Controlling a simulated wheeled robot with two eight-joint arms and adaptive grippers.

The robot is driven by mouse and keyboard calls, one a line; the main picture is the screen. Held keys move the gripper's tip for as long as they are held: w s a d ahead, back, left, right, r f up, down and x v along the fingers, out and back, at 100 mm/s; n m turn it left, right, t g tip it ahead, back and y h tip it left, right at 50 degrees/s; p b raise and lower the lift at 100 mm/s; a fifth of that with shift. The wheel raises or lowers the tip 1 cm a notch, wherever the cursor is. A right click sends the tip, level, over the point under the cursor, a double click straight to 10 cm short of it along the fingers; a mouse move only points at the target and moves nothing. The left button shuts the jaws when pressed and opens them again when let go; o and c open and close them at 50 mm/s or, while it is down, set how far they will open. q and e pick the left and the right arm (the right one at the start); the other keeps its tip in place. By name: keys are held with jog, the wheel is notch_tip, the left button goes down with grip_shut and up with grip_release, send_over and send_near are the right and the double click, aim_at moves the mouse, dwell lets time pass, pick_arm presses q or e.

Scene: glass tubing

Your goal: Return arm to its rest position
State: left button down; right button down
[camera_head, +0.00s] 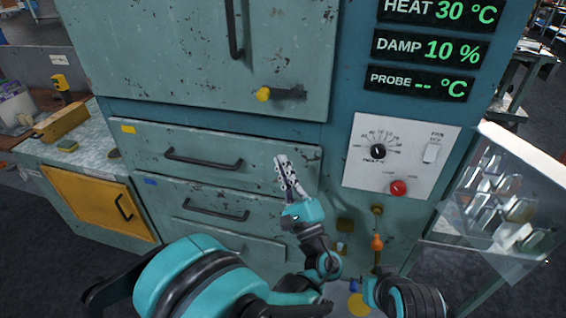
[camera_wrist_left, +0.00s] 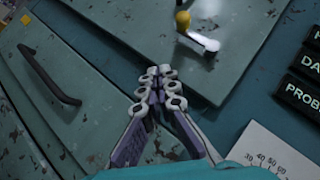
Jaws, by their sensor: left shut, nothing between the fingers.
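My left gripper (camera_head: 281,160) is shut and empty in the head view, raised in front of the right end of the upper drawer (camera_head: 220,157). Its closed white-and-grey fingers show in the left wrist view (camera_wrist_left: 154,75), pointing at the cabinet front. My left arm's teal links come up from the bottom of the head view. I do not see the right gripper's fingers; a dark part of my arms shows at the bottom right.
The teal cabinet has a large door (camera_head: 180,50) with a yellow knob (camera_head: 263,94) above the drawers. A white control panel (camera_head: 400,155) with a dial and red button is to the right. A glass-topped rack (camera_head: 500,200) stands at far right; an orange cupboard (camera_head: 98,205) is at left.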

pick_arm(q)
jog(key=s+a+f+n+g+h, duration=0.1)
jog(key=a+f+n+g, duration=0.25)
jog(key=a, duration=0.25)
jog(key=s+a+f+n+g, duration=0.2)
jog(key=a+f+n+g, duration=0.15)
jog(key=a, duration=0.35)
jog(key=s+a+f+n+g+h, duration=0.1)
jog(key=a+f+n+g, duration=0.1)
jog(key=a+f+g, duration=0.3)
jog(key=s+d+f+n+g+h, duration=0.1)
jog(key=s+f+n+h, duration=0.1)
jog(key=s+n+h, duration=0.2)
jog(key=s+d+f+n+g+h, duration=0.1)
jog(key=s+d+f+n+h, duration=0.1)
jog(key=s+n, duration=0.4)
jog(key=s+f+h, duration=0.1)
jog(key=s+h, duration=0.1)
jog(key=s, duration=0.3)
jog(key=shift+f+h, duration=0.3)
jog(key=shift+h, duration=0.1)
jog(key=shift+s, duration=0.1)
